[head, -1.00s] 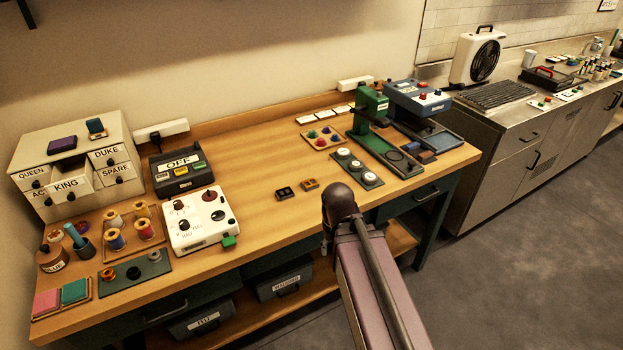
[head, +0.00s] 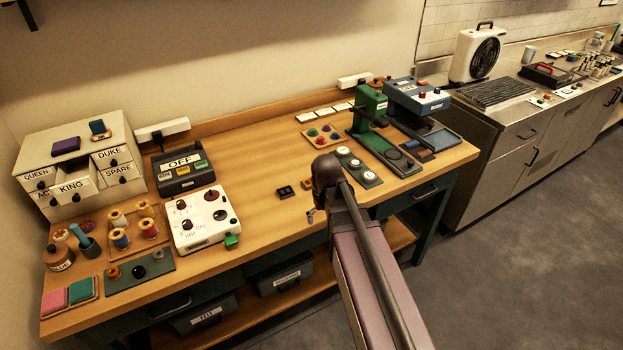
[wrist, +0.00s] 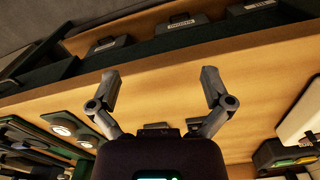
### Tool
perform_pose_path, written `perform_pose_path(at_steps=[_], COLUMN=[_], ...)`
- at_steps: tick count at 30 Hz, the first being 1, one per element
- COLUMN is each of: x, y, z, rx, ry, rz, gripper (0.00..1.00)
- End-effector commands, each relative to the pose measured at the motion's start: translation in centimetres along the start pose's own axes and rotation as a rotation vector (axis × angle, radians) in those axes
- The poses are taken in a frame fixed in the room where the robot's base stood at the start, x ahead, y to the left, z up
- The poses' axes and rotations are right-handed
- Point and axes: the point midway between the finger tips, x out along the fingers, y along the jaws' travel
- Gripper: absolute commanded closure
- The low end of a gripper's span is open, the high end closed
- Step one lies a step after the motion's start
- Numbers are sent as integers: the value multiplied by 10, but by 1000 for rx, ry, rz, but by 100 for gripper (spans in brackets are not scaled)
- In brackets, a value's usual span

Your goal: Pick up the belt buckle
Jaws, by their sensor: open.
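Two small flat pieces lie side by side on the wooden table, near its front edge. One is a dark piece (head: 285,192) with two square marks. The other is an orange-brown piece (head: 307,184) just right of it, close beside my arm. I cannot tell for sure which is the belt buckle. My gripper (head: 312,214) hangs by the table's front edge, nearer than both pieces and mostly hidden behind my arm. In the wrist view my gripper (wrist: 160,76) is open with nothing between its fingers. Small dark shapes show there just beyond my gripper's body, partly hidden.
A white control box (head: 202,218) stands to the left. A green plate with white discs (head: 357,166) and a green press (head: 371,104) stand to the right. The drawer box (head: 70,165) is far left. Bare tabletop (head: 258,160) lies behind the two pieces.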

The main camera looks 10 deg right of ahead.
Motion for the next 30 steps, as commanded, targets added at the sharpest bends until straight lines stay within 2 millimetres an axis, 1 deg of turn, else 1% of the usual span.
perform_pose_path(at_steps=[1, 5, 6, 8, 9, 12, 15, 18, 21, 30], x=[-18, -42, -50, -60, -67, -80, -90, -95, -97, -96], y=[2, 7, 8, 10, 12, 15, 17, 18, 19, 20], z=[-30, -84, -100, -124, -139, -171, -195, -210, -216, -216], rx=[-17, -72, -89, -114, -131, -167, -195, -214, -223, -225], ry=[0, 0, 0, 0, 0, 0, 0, 0, 0, 0], rz=[0, 0, 0, 0, 0, 0, 0, 0, 0, 0], gripper=[0, 0, 0, 0, 0, 0, 0, 0, 0, 0])
